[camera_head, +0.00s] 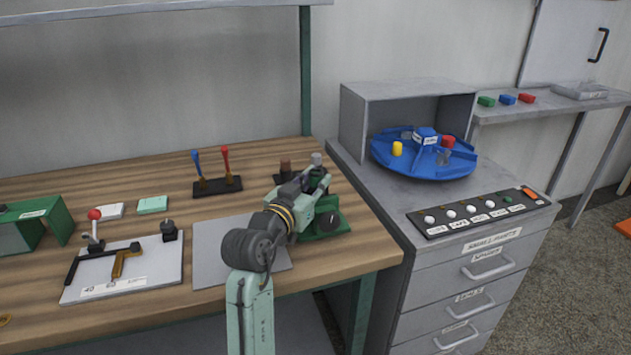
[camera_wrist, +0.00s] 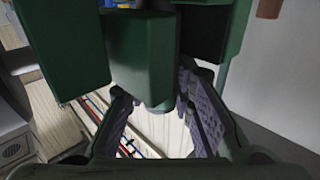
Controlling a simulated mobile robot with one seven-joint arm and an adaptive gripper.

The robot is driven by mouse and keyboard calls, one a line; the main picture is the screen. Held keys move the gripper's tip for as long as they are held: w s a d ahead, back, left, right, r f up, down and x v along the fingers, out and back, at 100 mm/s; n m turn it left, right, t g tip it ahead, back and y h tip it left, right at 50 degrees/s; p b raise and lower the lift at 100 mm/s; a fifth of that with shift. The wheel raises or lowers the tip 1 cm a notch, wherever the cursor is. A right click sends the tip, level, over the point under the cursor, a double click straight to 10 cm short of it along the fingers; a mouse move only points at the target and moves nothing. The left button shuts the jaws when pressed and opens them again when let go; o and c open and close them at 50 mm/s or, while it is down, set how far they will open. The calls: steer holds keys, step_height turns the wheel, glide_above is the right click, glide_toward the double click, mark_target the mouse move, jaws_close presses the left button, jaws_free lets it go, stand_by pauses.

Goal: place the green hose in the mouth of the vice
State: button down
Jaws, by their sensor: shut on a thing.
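The green vice (camera_head: 325,222) stands on the workbench near its right front corner, partly hidden behind my arm. My gripper (camera_head: 316,178) is over the vice.
A black stand with blue and red levers (camera_head: 217,184) is left of the vice. A grey mat (camera_head: 215,245) lies under my arm, with a white lever board (camera_head: 125,270) further left. A grey cabinet (camera_head: 375,180) with a blue carousel (camera_head: 385,165) stands close on the right.

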steer(key=c, duration=1.4)
jaws_free()
steer(key=shift+f, duration=0.2)
steer(key=shift+a+r, duration=0.1)
